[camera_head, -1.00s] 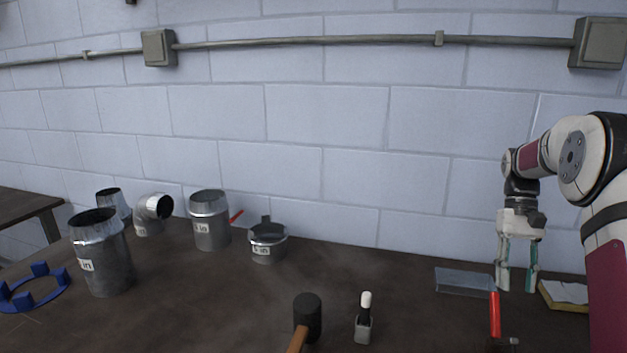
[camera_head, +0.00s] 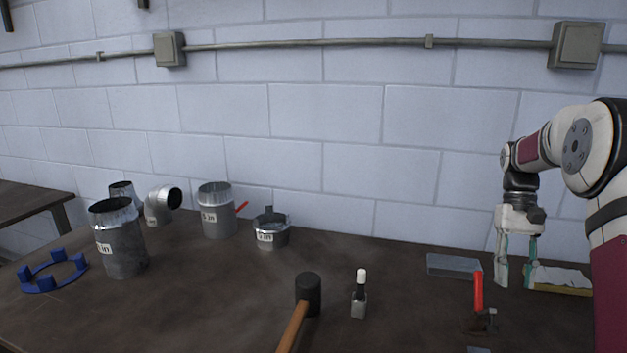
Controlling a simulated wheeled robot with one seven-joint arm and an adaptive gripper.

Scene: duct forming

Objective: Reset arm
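My gripper (camera_head: 515,276) hangs at the right of the head view, pointing down above the right side of the dark table (camera_head: 390,285). Its two fingers are apart with nothing between them. My arm comes in from the right edge, bent, with the gripper lowered in front of the wall. The fingertips appear between a clear flat sheet (camera_head: 454,265) and a yellow-edged pad (camera_head: 562,281). Whether they touch the table cannot be told.
Several metal duct pieces, including a large pipe (camera_head: 119,240) and an elbow (camera_head: 160,204), stand at the left. A blue ring (camera_head: 53,278) lies far left. A mallet (camera_head: 309,294), a small bottle (camera_head: 359,297) and a red-handled tool (camera_head: 478,292) are in front.

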